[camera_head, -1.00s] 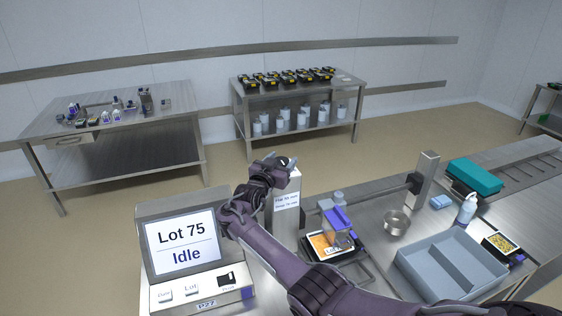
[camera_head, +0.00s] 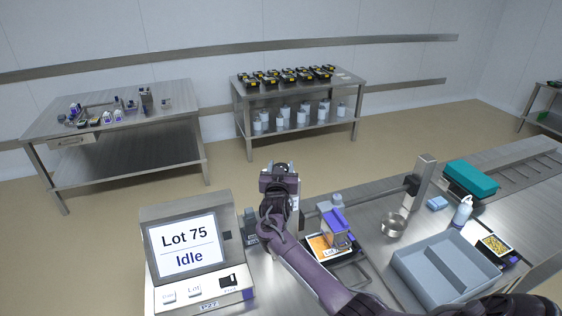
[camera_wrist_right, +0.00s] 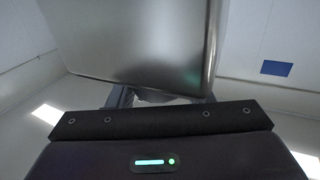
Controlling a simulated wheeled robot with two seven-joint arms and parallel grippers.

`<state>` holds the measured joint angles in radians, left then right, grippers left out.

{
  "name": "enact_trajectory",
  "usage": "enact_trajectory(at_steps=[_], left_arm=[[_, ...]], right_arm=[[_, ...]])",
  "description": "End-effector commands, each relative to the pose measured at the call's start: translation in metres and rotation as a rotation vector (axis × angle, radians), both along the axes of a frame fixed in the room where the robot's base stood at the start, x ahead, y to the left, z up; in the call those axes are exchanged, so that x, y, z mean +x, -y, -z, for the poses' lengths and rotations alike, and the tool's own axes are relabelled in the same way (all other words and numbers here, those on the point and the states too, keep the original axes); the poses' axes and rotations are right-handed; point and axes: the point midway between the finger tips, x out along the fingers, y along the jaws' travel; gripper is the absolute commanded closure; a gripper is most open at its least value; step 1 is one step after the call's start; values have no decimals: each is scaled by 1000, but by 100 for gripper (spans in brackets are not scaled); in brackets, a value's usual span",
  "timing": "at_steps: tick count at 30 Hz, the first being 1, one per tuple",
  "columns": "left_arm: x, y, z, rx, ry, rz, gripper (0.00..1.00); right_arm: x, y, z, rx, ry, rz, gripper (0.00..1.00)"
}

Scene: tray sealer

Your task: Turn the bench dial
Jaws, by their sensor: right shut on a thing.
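My right gripper (camera_head: 280,168) is over the top of the narrow pale post (camera_head: 295,203) beside the screen console, in the head view. It is shut on the bench dial, which the gripper and wrist hide. Only a sliver of the post shows at the right of the wrist. In the right wrist view, a broad metal face (camera_wrist_right: 135,40) fills the upper middle beyond the dark gripper body, and the grip itself is mostly hidden. My left gripper is not in view.
The console screen (camera_head: 188,247) reads "Lot 75 Idle". Right of the post are a tray holder with an orange-labelled tray (camera_head: 325,246), a steel bowl (camera_head: 393,225), a grey divided bin (camera_head: 410,263) and a spray bottle (camera_head: 462,212). Two steel tables stand behind, across open floor.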

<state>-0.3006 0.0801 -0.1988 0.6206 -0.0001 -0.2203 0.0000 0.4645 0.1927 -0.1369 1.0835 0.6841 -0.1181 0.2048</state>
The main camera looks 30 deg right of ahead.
Motion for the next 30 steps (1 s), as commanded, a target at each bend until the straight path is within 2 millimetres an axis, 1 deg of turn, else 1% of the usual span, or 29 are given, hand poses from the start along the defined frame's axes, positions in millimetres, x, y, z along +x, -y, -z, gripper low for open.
enact_trajectory(at_steps=[1,5,10,14,20,23,26,30], left_arm=[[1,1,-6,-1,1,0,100],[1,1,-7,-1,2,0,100],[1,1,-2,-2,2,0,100],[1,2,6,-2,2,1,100],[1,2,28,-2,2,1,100],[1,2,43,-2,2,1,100],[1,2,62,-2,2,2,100],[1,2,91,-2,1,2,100]], right_arm=[[-2,2,-2,-4,-2,-44,77],[-2,3,-1,-4,-2,-167,77],[-1,3,1,-4,-1,-328,77],[-1,3,3,-5,-1,-452,77],[0,4,5,-5,2,-641,77],[0,4,6,-5,1,-736,77],[0,4,7,-4,2,-831,77],[1,4,8,-5,5,-959,77]])
